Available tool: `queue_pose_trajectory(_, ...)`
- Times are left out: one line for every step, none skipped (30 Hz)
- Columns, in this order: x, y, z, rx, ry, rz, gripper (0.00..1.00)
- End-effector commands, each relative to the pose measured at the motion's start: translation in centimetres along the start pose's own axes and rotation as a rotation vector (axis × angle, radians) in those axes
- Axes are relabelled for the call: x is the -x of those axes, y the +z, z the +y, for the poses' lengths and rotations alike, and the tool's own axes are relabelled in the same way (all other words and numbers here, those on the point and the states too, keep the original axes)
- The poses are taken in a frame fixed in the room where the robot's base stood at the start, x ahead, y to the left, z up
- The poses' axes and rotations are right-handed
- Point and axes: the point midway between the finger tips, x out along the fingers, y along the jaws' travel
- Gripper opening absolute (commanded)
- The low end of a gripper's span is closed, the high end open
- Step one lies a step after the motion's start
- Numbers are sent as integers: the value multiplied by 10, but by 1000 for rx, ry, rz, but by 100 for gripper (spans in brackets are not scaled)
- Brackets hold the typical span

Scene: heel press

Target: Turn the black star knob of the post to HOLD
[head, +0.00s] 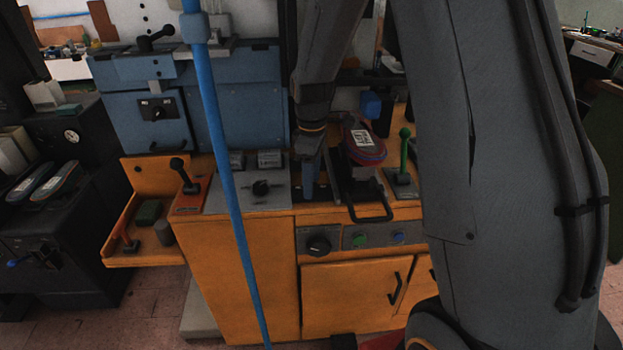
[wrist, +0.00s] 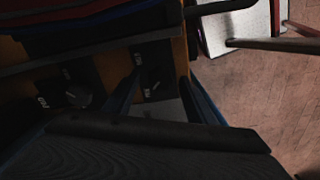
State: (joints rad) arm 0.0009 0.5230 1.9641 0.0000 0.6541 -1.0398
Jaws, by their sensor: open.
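My gripper (head: 309,188) is low over the orange workbench, between the grey plate and the shoe fixture. In the wrist view its two dark blue fingers (wrist: 163,88) are apart, with a dark panel (wrist: 152,72) bearing small white lettering seen between them. A black knob (wrist: 78,95) on another lettered panel lies left of the fingers. I cannot read the lettering surely or tell which knob is the post's. In the head view a black star-shaped knob (head: 262,188) sits on the grey plate, left of my gripper and apart from it. Its setting cannot be read.
A red-and-blue shoe (head: 364,147) with a white label sits right of my gripper, behind a black U-handle (head: 372,216). A green-handled lever (head: 404,152) stands farther right, a black-handled lever (head: 183,177) at left. A blue pole (head: 222,150) crosses the view.

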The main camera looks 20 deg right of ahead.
Motion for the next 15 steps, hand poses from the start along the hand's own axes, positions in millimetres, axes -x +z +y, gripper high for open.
queue_pose_trajectory(-2, 0, 0, 0, -1, 0, 51)
queue_pose_trajectory(-2, 0, 0, 0, -1, 0, 51)
queue_pose_trajectory(-3, 0, 0, 0, -1, 0, 51)
queue_pose_trajectory(-3, 0, 0, 0, -1, 0, 51)
queue_pose_trajectory(-3, 0, 0, 0, -1, 0, 51)
queue_pose_trajectory(-3, 0, 0, 0, 0, 0, 51)
queue_pose_trajectory(-3, 0, 0, 0, 0, 0, 51)
queue_pose_trajectory(-3, 0, 0, 0, 0, 0, 51)
queue_pose_trajectory(-3, 0, 0, 0, 0, 0, 47)
queue_pose_trajectory(-3, 0, 0, -1, 0, 0, 42)
queue_pose_trajectory(-3, 0, 0, -1, 0, 0, 37)
queue_pose_trajectory(-3, 0, 0, -1, 0, 0, 30)
queue_pose_trajectory(-3, 0, 0, -1, 0, 0, 25)
queue_pose_trajectory(-3, 0, 0, -1, 0, 0, 20)
queue_pose_trajectory(-3, 0, 0, -1, 0, 0, 14)
